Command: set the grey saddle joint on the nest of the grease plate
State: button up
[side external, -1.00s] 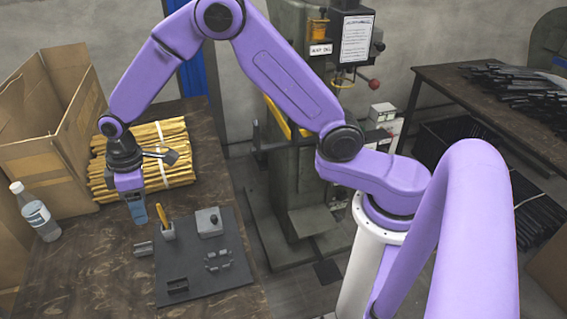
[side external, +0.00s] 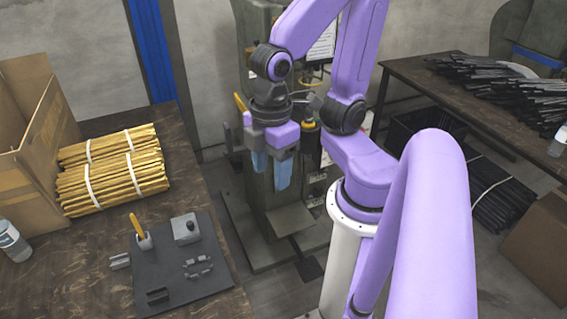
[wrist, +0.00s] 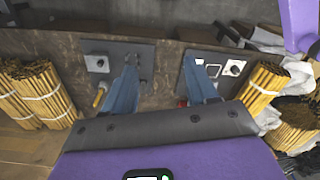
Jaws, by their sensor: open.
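The dark grease plate (side external: 205,285) lies on the brown table. A small grey channel-shaped piece (side external: 120,261), which looks like the saddle joint, lies just off its left edge, on the table. On the plate are a dark open-topped holder (side external: 157,295) and a pair of grey brackets (side external: 198,266); I cannot tell which is the nest. My gripper (side external: 271,178) is open and empty, fingers down, up and to the right of the plate, clear of it. In the wrist view, blue fingers (wrist: 160,62) stand wide apart with nothing between them.
The plate also carries a cup with a yellow-handled brush (side external: 138,226) and a grey block with a black knob (side external: 186,228). Banded yellow sticks (side external: 115,170), a cardboard box (side external: 35,140) and a bottle (side external: 13,240) stand around. The wrist view shows a second dark plate (wrist: 190,90) at right.

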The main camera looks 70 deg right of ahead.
jog(key=shift+o, duration=0.4)
jog(key=shift+s+d, duration=0.85)
jog(key=shift+s, duration=0.15)
jog(key=shift+w+a, duration=0.1)
jog(key=shift+a, duration=0.05)
jog(key=m+t+y, duration=0.2)
jog(key=m, duration=0.1)
send_over(119, 256)
jog(key=s, duration=0.2)
notch_tip(119, 256, down, 29)
jog(key=shift+r, duration=0.2)
jog(key=shift+d+x, duration=0.1)
jog(key=shift+x, duration=1.2)
jog(key=shift+d+x, duration=0.15)
jog(key=shift+x, duration=1.15)
